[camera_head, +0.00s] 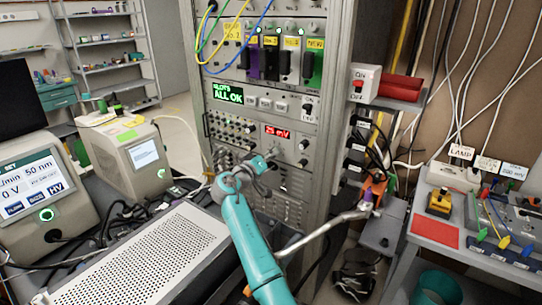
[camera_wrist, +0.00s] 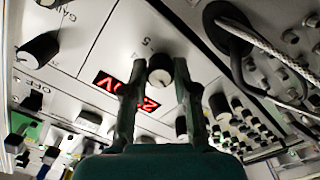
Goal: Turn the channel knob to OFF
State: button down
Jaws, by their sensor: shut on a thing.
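In the wrist view, a small round knob (camera_wrist: 160,70) with a pale face and dark side sits on the grey instrument panel (camera_wrist: 200,55). A digit 5 is printed by it, so I take it as the channel knob. My gripper (camera_wrist: 160,78) has one finger on each side of the knob and is shut on it. The full ring of labels and the knob's pointer are not clear. In the head view, my gripper (camera_head: 264,165) reaches the rack panel below the red display (camera_head: 277,132); it hides the knob there.
A black knob (camera_wrist: 38,48) and a thick cable (camera_wrist: 235,35) flank my gripper in the wrist view. Patch cables hang on the rack's upper modules (camera_head: 285,60). A perforated metal box (camera_head: 150,255) stands at front left. A bench with a red mat (camera_head: 435,230) is at right.

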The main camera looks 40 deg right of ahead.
jog(key=shift+n, duration=4.3)
jog(key=c, duration=0.9)
grip_release()
jog(key=v, duration=1.2)
